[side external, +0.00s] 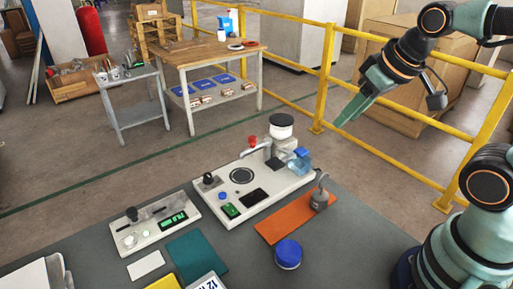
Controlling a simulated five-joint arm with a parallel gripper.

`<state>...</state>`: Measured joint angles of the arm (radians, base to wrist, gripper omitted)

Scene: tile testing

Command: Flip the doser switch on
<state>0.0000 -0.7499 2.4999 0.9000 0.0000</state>
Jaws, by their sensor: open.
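A white machine (285,193) stands on the grey table, with a black knob or switch (208,179) at its left end, a green-lit part (231,211) at the front and a red-topped part (252,141) at the back. A smaller white device (150,236) with a green display (173,221) and a black knob (131,213) stands to its left. I cannot tell which part is the doser switch, or its setting. My gripper (346,119) is open and empty, raised well above the table's right side, apart from both devices.
An orange mat (282,227) with a grey tool (320,198) and a blue-lidded jar (288,254) lie at the front right. A teal mat (197,256) and white card (146,265) lie at the front left. A yellow railing (325,80) runs behind.

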